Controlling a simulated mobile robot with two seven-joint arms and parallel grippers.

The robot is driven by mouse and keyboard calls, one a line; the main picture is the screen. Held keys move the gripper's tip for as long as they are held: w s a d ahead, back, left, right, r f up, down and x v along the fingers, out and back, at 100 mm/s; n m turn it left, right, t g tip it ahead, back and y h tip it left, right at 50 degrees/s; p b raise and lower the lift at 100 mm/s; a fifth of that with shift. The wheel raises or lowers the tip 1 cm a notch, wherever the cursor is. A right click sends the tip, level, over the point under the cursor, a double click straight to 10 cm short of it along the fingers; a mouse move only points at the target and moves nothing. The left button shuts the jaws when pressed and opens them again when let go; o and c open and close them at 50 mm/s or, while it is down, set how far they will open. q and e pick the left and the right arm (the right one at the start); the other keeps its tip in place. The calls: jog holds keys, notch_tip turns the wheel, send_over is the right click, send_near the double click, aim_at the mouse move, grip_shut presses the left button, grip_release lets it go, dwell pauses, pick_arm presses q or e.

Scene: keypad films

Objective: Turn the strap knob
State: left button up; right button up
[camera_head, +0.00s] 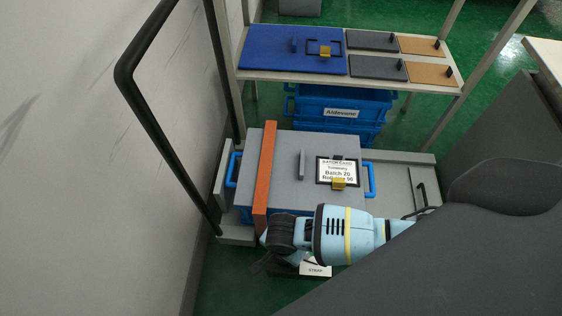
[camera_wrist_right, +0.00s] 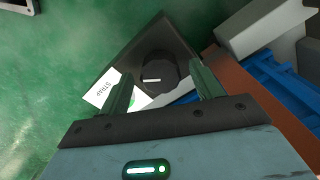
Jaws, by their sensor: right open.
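The strap knob (camera_wrist_right: 158,68) is a round black knob with a white line across its face, on a dark plate beside a white STRAP label (camera_wrist_right: 104,90). The label also shows in the head view (camera_head: 316,269), where my right arm hides the knob. My right gripper (camera_wrist_right: 160,76) is open, its two green fingers pointing at the knob from either side. I cannot tell whether they touch it. An orange strap (camera_head: 265,170) crosses the grey lid (camera_head: 280,190) of a blue crate. My left gripper is not in view.
The crate stands on a grey cart (camera_head: 400,158) with a black handle frame (camera_head: 165,150) by the wall. Behind is a shelf (camera_head: 400,84) with blue, grey and tan panels, with blue crates (camera_head: 325,125) below. Green floor is clear at the front left.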

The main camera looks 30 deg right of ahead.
jog(key=shift+f, duration=0.4)
jog(key=shift+c, duration=0.5)
